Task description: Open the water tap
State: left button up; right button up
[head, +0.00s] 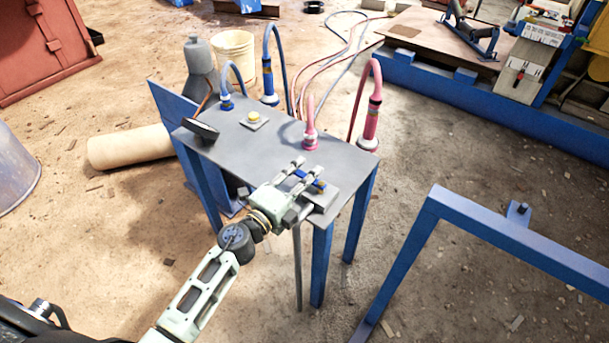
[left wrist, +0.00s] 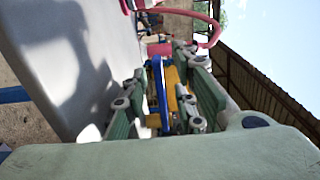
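The water tap has a blue handle (head: 312,183) and stands on a small plate at the front right corner of the grey table (head: 258,158). My left gripper (head: 306,170) is over that corner, with its two fingers apart and the handle between them. In the left wrist view the blue handle (left wrist: 159,95) and a yellow part (left wrist: 174,98) beside it lie between the fingers of my left gripper (left wrist: 162,92). I cannot tell whether a finger touches the tap. The fingers hide part of it. My right gripper is in neither view.
A blue frame (head: 480,222) is at the right. The sandy floor in front is mostly clear.

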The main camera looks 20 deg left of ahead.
pick_arm(q)
jog(key=shift+c, duration=0.2)
grip_shut()
jog(key=shift+h, duration=0.3)
jog(key=shift+w+m, duration=0.15)
jog(key=shift+m, duration=0.15)
jog(key=m+g+h, duration=0.1)
jog(key=m+h+b, duration=0.1)
jog(key=w+g+h+b, duration=0.1)
jog(key=h, duration=0.1)
jog(key=shift+d+f+m+g, duration=0.15)
jog(key=shift+d+m+g, duration=0.15)
jog(key=shift+m, duration=0.1)
jog(key=h, duration=0.1)
jog(key=m+g+b, duration=0.1)
jog(key=m+g+h+b, duration=0.1)
jog(key=shift+w+d+h, duration=0.3)
jog(key=shift+w+d, duration=0.05)
jog(key=shift+m+g, duration=0.3)
jog(key=shift+g, duration=0.1)
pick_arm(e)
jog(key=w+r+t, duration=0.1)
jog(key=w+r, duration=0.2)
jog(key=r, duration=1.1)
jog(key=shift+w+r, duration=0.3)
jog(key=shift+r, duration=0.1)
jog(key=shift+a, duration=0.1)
pick_arm(q)
jog(key=shift+o, duration=0.2)
grip_release()
